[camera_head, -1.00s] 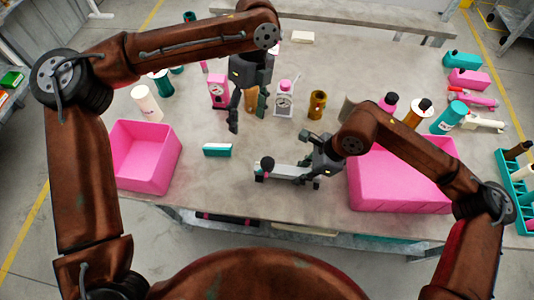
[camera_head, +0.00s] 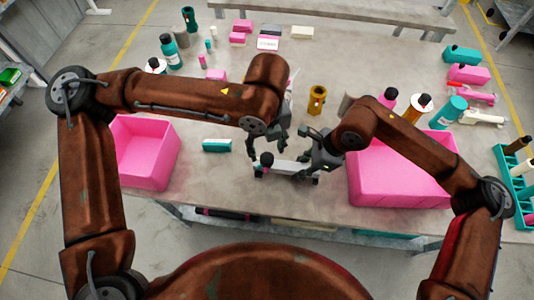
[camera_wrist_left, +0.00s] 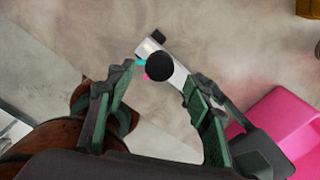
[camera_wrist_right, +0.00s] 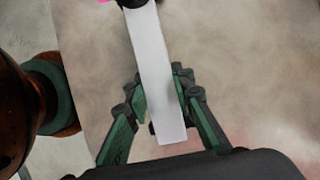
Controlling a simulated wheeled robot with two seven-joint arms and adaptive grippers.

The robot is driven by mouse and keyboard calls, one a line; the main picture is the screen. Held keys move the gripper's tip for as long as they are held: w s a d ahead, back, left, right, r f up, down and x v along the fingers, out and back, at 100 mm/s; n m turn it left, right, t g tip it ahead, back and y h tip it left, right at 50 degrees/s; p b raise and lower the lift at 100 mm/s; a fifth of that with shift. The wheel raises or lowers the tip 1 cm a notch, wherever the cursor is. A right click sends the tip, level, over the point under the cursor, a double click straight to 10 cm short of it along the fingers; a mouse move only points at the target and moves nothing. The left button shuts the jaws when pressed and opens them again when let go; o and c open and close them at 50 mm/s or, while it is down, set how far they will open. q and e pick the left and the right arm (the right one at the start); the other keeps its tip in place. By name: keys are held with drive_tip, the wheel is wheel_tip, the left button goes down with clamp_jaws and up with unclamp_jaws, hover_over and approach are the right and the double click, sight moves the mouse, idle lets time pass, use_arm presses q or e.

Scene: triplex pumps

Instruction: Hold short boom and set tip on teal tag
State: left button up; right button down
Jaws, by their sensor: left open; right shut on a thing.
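A short pale grey boom (camera_head: 290,167) with a round black knob (camera_head: 266,159) at its left end lies low over the grey table. My right gripper (camera_head: 318,160) is shut on its right part; in the right wrist view the fingers (camera_wrist_right: 160,105) flank the pale bar (camera_wrist_right: 155,75). My left gripper (camera_head: 275,143) is open just above the knob end. In the left wrist view the black knob (camera_wrist_left: 158,66) appears between the open fingers (camera_wrist_left: 160,85). A small teal patch (camera_wrist_left: 137,64) shows beside the knob; whether it is the teal tag I cannot tell.
Pink bins stand at left (camera_head: 150,180) and right (camera_head: 400,195). Bare table lies in front.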

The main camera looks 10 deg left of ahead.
sight(267, 157)
use_arm(q)
drive_tip(key=shift+f, duration=1.95)
drive_tip(key=shift+c, duration=0.3)
drive_tip(key=c, duration=1.1)
